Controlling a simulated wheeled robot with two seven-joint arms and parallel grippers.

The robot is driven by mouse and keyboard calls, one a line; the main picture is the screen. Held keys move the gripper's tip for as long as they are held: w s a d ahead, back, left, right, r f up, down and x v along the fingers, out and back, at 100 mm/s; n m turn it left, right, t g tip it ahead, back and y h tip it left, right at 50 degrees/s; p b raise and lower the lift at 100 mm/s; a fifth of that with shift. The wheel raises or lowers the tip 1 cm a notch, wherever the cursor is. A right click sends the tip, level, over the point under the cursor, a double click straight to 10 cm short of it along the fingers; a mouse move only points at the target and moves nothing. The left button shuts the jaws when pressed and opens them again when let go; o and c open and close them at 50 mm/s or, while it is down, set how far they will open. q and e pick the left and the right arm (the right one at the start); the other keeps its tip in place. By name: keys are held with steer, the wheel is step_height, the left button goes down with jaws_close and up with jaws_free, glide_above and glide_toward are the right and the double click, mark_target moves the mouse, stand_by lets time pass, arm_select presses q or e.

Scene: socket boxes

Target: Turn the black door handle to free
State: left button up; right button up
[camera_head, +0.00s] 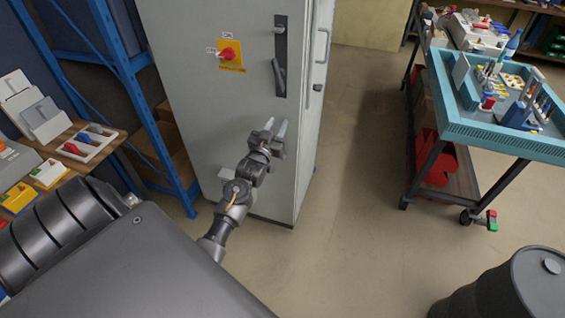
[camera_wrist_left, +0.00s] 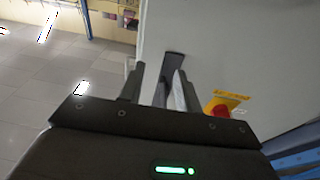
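The black door handle (camera_head: 278,76) sits on a tall dark plate on the front of a grey cabinet (camera_head: 215,110). Its lever hangs down along the plate, slightly tilted. My left gripper (camera_head: 276,126) is in front of the cabinet, lower in the picture than the handle, with its two fingers apart and nothing seen between them. In the left wrist view the open fingers of the left gripper (camera_wrist_left: 160,85) point toward the dark handle plate (camera_wrist_left: 173,63), which shows beyond and between them. Whether they touch it cannot be told. My right gripper is not in view.
A red rotary switch on a yellow plate (camera_head: 230,55) is left of the handle. A blue rack (camera_head: 127,70) and a table with socket boxes (camera_head: 75,145) stand left. A teal tool cart (camera_head: 500,138) and a dark barrel (camera_head: 520,285) are right. Floor between is clear.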

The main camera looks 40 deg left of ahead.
arm_select(q)
steer(key=s+d+f+g+h, duration=0.1)
steer(key=d+f, duration=0.1)
steer(key=f, duration=0.5)
steer(key=s+d+f+m+g+h, duration=0.1)
steer(key=s+d+f+g, duration=0.1)
steer(key=f, duration=0.6)
steer(key=s+d+f+g+h, duration=0.1)
steer(key=s+d+f+g, duration=0.1)
steer(key=f, duration=0.6)
steer(key=shift+d+f+m, duration=0.2)
steer(key=shift+d+m, duration=0.15)
steer(key=shift+m, duration=0.05)
steer(key=n+t+y+p, duration=0.5)
steer(key=n+t+y, duration=0.1)
steer(key=n+y, duration=0.1)
glide_toward(276, 75)
steer(key=p+x, duration=0.3)
steer(key=x, duration=0.8)
steer(key=shift+w, duration=0.1)
